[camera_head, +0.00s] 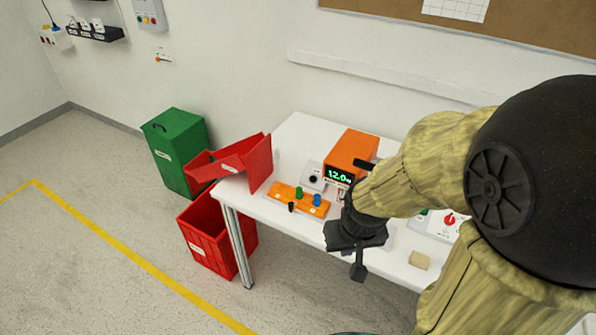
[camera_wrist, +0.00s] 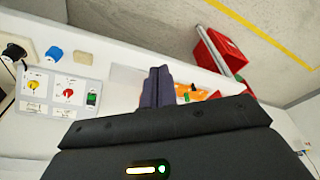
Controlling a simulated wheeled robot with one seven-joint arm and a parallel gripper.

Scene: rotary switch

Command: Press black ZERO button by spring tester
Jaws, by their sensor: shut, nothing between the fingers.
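A light grey box (camera_head: 311,176) with a round black button-like part stands on the white table; I cannot read a ZERO label on it. An orange device (camera_head: 352,152) with a green lit display stands right beside it. An orange board (camera_head: 285,190) with green, blue and black knobs lies in front; part of it also shows in the wrist view (camera_wrist: 190,91). I cannot tell which part is the spring tester. My gripper (camera_head: 358,272) is at the table's front edge, to the right of the board, apart from it. In the wrist view its dark fingers (camera_wrist: 157,75) are together and empty.
The white table (camera_head: 296,133) has a red bin (camera_head: 233,165) tilted at its left end. A lower red bin (camera_head: 208,240) and a green bin (camera_head: 177,150) stand on the floor. A panel with a red knob (camera_head: 449,219) and a beige block (camera_head: 419,260) are to the right.

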